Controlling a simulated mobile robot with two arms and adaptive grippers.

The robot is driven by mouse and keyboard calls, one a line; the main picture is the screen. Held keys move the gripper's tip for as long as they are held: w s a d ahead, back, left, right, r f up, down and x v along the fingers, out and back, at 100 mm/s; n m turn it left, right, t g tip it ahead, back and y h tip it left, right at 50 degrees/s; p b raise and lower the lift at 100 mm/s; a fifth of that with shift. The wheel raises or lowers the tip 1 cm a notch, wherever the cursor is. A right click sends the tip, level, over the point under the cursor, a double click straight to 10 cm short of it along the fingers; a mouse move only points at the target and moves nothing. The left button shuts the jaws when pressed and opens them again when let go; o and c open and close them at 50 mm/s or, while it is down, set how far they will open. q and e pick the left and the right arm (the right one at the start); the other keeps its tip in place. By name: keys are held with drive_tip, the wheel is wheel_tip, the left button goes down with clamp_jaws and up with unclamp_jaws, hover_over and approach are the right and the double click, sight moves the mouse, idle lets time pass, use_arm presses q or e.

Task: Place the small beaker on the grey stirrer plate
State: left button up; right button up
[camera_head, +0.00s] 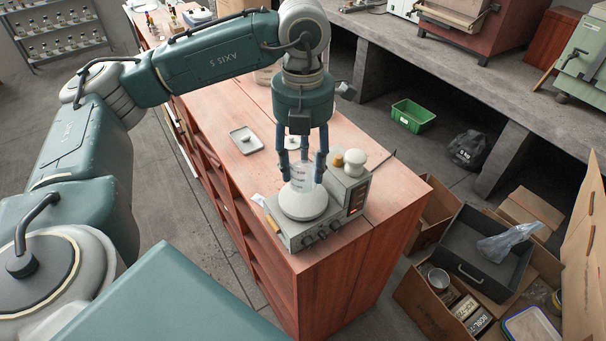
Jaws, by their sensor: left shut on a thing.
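The small beaker (302,178) is clear glass and looks upright. My left gripper (302,172) points straight down with its blue fingers around the beaker, shut on it. The grey stirrer (325,225) stands at the near end of the red-brown bench and has a pale round plate (303,205) on top. The beaker's base overlaps the plate in the picture. I cannot tell whether it touches the plate or hangs just above it. My right gripper is not in view.
A rounded white object (355,160) stands just right of the beaker. A small grey tray (246,140) lies farther back on the bench (345,272). Open cardboard boxes and a dark crate (485,260) stand on the floor at right. A green bin (412,115) is behind them.

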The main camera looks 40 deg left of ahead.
sight(303, 178)
use_arm(q)
wheel_tip(303, 178, down, 4)
drive_tip(key=shift+r+p, duration=0.2)
drive_tip(key=shift+p, duration=0.15)
drive_tip(key=shift+f, duration=0.15)
drive_tip(key=shift+f+b, duration=0.2)
drive_tip(key=shift+b, duration=0.1)
drive_tip(key=o, duration=1.3)
drive_tip(key=shift+c, duration=0.2)
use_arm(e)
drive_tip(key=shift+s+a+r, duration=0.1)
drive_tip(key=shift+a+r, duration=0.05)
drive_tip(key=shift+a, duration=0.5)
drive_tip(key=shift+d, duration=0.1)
use_arm(q)
drive_tip(key=shift+r, duration=0.15)
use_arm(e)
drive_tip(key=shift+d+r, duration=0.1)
